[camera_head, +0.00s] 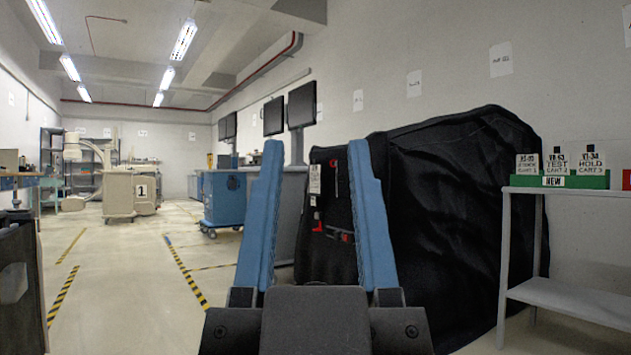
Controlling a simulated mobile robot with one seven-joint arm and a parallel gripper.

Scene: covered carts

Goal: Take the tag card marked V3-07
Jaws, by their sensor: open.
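My gripper (316,150) is in the middle foreground. Its two blue fingers stand upright and wide apart, with nothing held between them. My gripper is well left of the tray.
A black-covered cart (460,210) bulks between my gripper and the grey shelf stand (570,296) bearing the tray. A red item (626,180) is cut off at the right edge. Blue carts (222,200) stand farther back. The floor at left is clear, with striped tape.

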